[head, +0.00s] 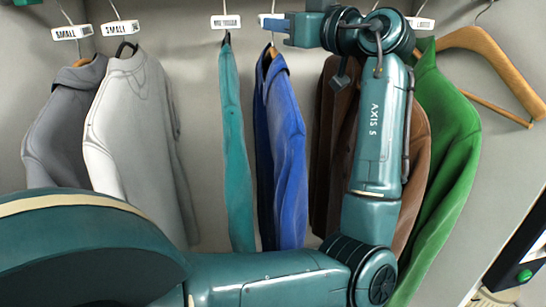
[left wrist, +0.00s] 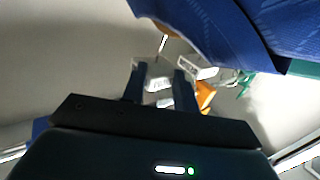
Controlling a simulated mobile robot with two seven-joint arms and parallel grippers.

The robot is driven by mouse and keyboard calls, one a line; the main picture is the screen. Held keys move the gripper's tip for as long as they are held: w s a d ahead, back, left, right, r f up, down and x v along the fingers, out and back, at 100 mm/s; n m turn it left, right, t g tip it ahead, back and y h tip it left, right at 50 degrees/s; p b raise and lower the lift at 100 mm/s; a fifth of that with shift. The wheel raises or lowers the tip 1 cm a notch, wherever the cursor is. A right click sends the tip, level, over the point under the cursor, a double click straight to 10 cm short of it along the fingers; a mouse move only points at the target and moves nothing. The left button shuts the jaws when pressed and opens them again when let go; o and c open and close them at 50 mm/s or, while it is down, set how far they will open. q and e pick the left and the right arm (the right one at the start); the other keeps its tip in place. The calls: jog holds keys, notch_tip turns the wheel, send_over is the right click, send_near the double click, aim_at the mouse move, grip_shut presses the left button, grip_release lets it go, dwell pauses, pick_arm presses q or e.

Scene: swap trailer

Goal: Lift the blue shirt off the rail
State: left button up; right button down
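The blue shirt (head: 285,150) hangs in the middle of the head view on a hanger, with a dark layer along its left side. My left gripper (head: 272,22) is up at the height of the tags, its fingers pointing left close to the shirt's hanger hook. In the left wrist view the two fingers (left wrist: 160,80) are apart, with white tags showing between and behind them. Blue cloth (left wrist: 225,30) fills the top right there, and a thin hook (left wrist: 163,43) shows just beyond the fingertips. Whether the hook lies between the fingers I cannot tell. My right gripper is not in view.
A teal garment (head: 235,145) hangs close left of the blue shirt. Grey tops (head: 135,130) hang further left. Brown (head: 335,130) and green (head: 445,130) garments hang to the right, partly behind my arm. An empty wooden hanger (head: 495,60) is at far right. The rail is out of view.

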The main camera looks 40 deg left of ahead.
pick_arm(q)
jog(key=a, duration=0.1)
jog(key=a+p, duration=0.1)
jog(key=a, duration=0.1)
jog(key=shift+w+a+r+p, duration=0.2)
jog(key=shift+w+a+p, duration=0.05)
jog(key=shift+a+p, duration=0.15)
jog(key=shift+w+a+f, duration=0.1)
jog(key=shift+a, duration=0.5)
jog(key=shift+c, duration=0.4)
grip_shut()
